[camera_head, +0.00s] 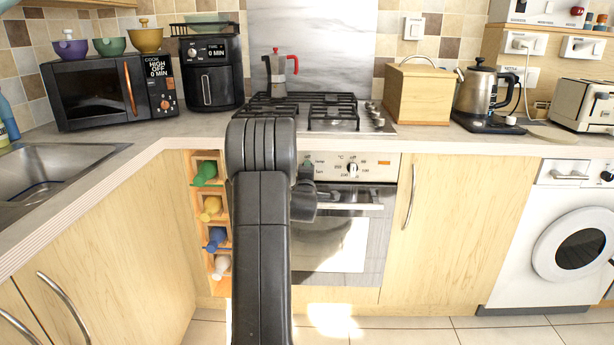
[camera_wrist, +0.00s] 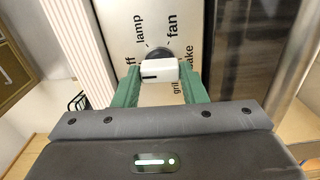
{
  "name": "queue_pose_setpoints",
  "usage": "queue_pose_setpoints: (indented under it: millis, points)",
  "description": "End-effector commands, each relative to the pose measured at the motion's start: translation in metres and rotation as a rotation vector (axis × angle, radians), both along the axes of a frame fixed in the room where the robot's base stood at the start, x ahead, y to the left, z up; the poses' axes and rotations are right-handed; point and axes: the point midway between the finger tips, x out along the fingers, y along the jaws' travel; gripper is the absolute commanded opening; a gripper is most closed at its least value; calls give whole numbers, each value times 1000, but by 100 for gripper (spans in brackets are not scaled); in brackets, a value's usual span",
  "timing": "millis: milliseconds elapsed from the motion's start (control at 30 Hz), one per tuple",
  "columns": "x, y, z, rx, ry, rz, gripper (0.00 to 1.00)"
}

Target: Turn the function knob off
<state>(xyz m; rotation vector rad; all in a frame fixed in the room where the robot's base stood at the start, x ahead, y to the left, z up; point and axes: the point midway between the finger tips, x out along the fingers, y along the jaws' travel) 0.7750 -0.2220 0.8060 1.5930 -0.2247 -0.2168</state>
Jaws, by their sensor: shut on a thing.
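The function knob (camera_wrist: 161,70) shows in the wrist view on the oven's control panel (camera_wrist: 150,17). It has a white front bar with a short black mark at its left end, over a dark round base. The printed words around it read lamp, fan and partly hidden off, bake and grill. The mark points left in the picture, to the side where the off label is; I cannot tell whether it lines up exactly. My gripper (camera_wrist: 160,74) has its green fingers shut on the knob's bar.
The oven's temperature knob (camera_head: 352,170) is right of my arm. The oven door handle (camera_head: 349,207) runs below the panel. A bottle rack (camera_head: 224,222) is at left. The gas hob (camera_head: 320,111) with a moka pot (camera_head: 279,75) is above. The floor in front is clear.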

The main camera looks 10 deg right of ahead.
Motion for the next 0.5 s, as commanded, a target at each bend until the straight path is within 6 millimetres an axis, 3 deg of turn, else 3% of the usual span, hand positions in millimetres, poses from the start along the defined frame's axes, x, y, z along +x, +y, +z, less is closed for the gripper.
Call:
queue_pose_setpoints:
  millis: [500]
  points:
    - [0, 0, 0, -49, 15, 1, 15]
